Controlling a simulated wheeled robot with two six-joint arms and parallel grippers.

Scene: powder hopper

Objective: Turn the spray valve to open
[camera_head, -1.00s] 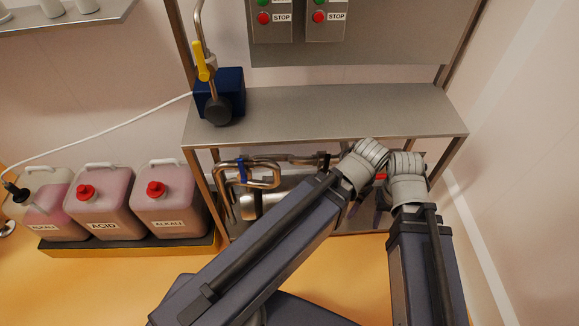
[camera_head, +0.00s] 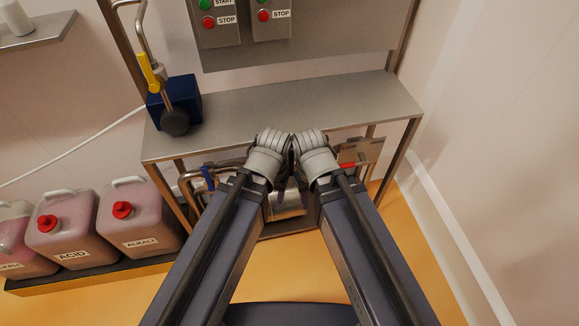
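Several valve handles show under and beside the steel shelf; I cannot tell which is the spray valve. A red handle (camera_head: 347,165) sits on the pipework below the shelf, just right of my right wrist. A blue handle (camera_head: 208,178) is on the bent pipes left of my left wrist. A yellow lever (camera_head: 148,70) is on the upright pipe above the shelf. My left gripper (camera_head: 275,183) and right gripper (camera_head: 302,181) are close together below the shelf's front edge, mostly hidden by my wrists. Their fingers cannot be made out, and neither is seen holding a handle.
The steel shelf (camera_head: 290,115) carries a blue box (camera_head: 181,97) at its left. Control boxes with a green START and red STOP buttons (camera_head: 264,16) hang above. Jugs labelled ACID (camera_head: 70,235) and ALKALI (camera_head: 138,222) stand at left. Floor at right (camera_head: 420,240) is clear.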

